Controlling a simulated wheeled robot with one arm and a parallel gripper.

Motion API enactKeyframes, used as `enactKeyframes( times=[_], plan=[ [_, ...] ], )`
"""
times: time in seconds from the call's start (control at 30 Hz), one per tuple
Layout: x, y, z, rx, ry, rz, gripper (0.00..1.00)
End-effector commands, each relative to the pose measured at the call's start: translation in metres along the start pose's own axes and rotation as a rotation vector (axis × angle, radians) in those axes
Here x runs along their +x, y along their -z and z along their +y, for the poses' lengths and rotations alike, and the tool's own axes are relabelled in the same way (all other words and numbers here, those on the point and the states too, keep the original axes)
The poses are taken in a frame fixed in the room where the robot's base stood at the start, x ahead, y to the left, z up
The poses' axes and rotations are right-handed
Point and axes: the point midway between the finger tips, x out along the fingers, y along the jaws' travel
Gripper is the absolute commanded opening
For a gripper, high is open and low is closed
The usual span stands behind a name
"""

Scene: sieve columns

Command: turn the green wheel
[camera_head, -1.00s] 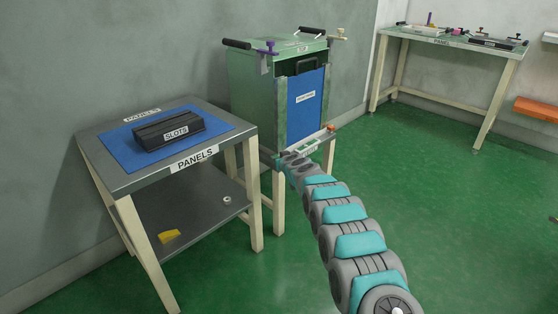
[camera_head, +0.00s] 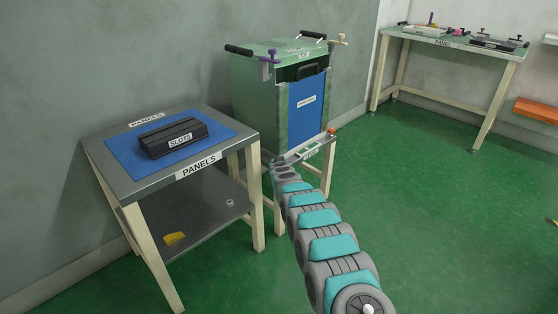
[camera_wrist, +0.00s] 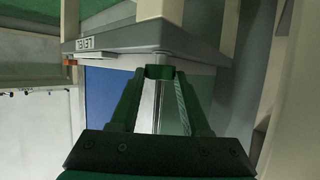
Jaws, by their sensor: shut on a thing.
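In the wrist view my gripper (camera_wrist: 160,76) has both dark fingers closing in on a small dark green part (camera_wrist: 160,71) at their tips. I cannot make out a wheel's rim or spokes there. The held part lies just below a grey table edge with a partly readable label (camera_wrist: 88,43). In the head view my arm reaches to the low front of a green cabinet (camera_head: 268,100) with a blue front panel (camera_head: 307,101). My gripper is hidden there behind the arm's far end. No green wheel shows clearly in the head view.
A table labelled PANELS (camera_head: 240,141) stands left, with a black SLOTS block (camera_head: 175,138) on a blue mat and a yellow piece (camera_head: 174,239) on its lower shelf. Clamps stick out from the cabinet top. Another table (camera_head: 455,46) stands back right.

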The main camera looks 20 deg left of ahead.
Motion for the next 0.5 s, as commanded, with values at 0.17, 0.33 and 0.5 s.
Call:
enactKeyframes(
  times=[0.17, 0.33, 0.5],
  plan=[
    [-0.0006, 0.001, -0.0015, 0.018, -0.046, -0.001, 0.0],
    [-0.0003, 0.0011, -0.0026, 0.035, -0.085, 0.001, 0.0],
    [-0.0004, 0.0024, -0.004, 0.047, -0.11, 0.003, 0.0]
  ],
)
